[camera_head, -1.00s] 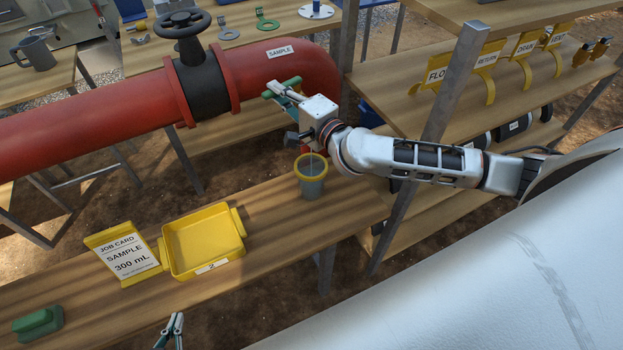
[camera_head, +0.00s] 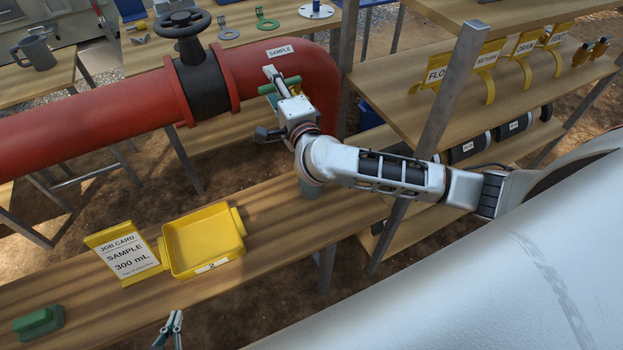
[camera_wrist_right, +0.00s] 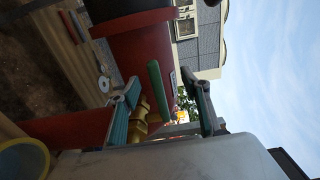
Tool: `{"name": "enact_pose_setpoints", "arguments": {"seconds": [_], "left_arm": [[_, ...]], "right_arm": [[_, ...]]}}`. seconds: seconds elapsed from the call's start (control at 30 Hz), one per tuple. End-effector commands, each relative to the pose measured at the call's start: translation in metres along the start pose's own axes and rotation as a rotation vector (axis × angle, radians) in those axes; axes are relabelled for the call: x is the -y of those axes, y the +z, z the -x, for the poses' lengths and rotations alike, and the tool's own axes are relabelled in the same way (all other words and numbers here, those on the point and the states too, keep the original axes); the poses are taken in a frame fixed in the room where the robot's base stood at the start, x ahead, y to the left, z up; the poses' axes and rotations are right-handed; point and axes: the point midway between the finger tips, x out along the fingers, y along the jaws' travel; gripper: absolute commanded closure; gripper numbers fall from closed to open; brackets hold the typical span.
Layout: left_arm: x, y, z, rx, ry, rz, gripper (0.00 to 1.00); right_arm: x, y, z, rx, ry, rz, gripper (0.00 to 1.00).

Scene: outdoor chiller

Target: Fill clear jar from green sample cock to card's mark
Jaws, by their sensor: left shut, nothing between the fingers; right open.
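The green sample cock handle (camera_head: 287,84) is at the red pipe's bend. In the right wrist view the green handle (camera_wrist_right: 157,88) shows between my right gripper's fingers (camera_wrist_right: 163,85), which are open, with brass valve parts (camera_wrist_right: 139,122) beside it. In the head view my right gripper (camera_head: 276,82) is at the handle. The clear jar (camera_head: 310,190) stands on the bench below, mostly hidden by my right wrist; its yellow rim (camera_wrist_right: 44,158) shows in the right wrist view. Its fill level cannot be seen. The job card (camera_head: 124,255) reads "SAMPLE 300 mL". My left gripper (camera_head: 175,318) is shut and empty at the bottom edge.
A yellow tray (camera_head: 238,222) sits on the bench next to the card. A green block (camera_head: 38,321) lies at the front left. The red pipe (camera_head: 80,120) with a black handwheel (camera_head: 181,22) runs behind. A metal post (camera_head: 455,90) and shelves stand right.

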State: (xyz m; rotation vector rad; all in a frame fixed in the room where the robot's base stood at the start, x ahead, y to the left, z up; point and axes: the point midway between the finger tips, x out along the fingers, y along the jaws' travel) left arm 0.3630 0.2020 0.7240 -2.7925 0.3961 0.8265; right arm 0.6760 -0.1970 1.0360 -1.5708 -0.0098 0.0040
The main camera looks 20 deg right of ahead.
Motion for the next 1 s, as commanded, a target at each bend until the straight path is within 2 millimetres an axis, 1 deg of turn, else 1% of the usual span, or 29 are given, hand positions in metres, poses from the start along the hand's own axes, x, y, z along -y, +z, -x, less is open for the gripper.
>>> {"name": "enact_pose_setpoints", "arguments": {"seconds": [0.17, 0.27, 0.8, 0.9, 1.0], "left_arm": [[0.0, 0.0, 0.0, 0.0, 0.0, 0.0, 1.0], [0.0, 0.001, 0.0, 0.001, 0.0, 0.0, 1.0], [0.0, 0.002, 0.0, 0.003, 0.0, 0.0, 1.0], [0.0, 0.002, 0.0, 0.003, 0.0, 0.0, 1.0], [0.0, 0.002, 0.0, 0.003, 0.0, 0.0, 1.0]], "right_arm": [[-0.001, 0.0, 0.001, 0.0, 0.002, 0.0, 0.53], [-0.002, 0.0, 0.005, 0.001, 0.003, 0.0, 0.53], [-0.002, 0.0, 0.062, 0.001, 0.004, 0.0, 0.53], [-0.002, 0.0, 0.069, 0.0, 0.004, 0.0, 0.53], [-0.001, 0.0, 0.071, 0.0, 0.003, 0.0, 0.53]]}}
